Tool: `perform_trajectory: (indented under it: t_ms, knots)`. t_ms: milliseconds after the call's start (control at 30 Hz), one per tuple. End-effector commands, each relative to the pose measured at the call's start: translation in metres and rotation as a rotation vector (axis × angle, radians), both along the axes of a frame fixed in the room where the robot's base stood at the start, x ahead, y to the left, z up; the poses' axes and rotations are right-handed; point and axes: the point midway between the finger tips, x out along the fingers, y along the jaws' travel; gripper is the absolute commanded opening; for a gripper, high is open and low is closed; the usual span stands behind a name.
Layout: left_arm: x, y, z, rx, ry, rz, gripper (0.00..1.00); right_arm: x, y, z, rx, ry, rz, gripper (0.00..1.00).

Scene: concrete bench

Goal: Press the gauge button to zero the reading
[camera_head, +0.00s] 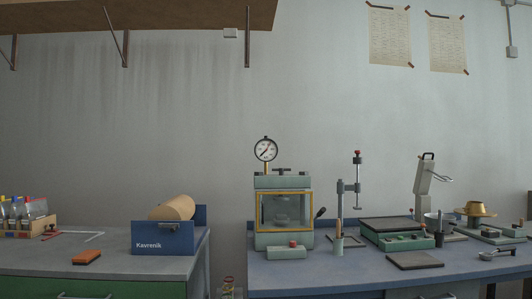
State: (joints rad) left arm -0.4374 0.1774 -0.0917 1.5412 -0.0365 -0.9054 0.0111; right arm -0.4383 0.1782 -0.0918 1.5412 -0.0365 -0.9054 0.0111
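A round dial gauge (266,150) with a white face and dark rim stands on a brass stem on top of a grey-green press (283,182). The press has a yellow-framed window (285,211) and stands on the blue bench. A small pale green box (286,251) with a reddish spot on top, perhaps a button, sits at the front of its base. The needle's reading is too small to tell. No separate gauge button is clear on the dial. Neither of my grippers is in view.
A stand with a red-topped post (357,182), a pen cup (339,238) and a dark slab (414,260) are right of the press. A blue Kavrenik box (162,239) is on the left bench. A gap separates the benches. A shelf (140,16) overhangs upper left.

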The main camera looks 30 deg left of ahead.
Motion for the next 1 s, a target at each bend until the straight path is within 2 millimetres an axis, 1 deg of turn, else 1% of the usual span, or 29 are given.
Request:
perform_trajectory:
  t_ms: [500,533,833,867,1000]
  knots:
    - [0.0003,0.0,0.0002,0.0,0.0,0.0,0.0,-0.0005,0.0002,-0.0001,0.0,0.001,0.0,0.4]
    - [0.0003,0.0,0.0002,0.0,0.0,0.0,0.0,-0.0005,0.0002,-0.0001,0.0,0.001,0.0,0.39]
    - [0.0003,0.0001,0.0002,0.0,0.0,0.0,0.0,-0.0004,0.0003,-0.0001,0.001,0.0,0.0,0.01]
    - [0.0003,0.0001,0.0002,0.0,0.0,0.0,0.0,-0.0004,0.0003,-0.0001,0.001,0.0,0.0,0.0]
    - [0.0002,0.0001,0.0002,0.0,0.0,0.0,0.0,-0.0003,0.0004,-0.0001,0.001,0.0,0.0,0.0]
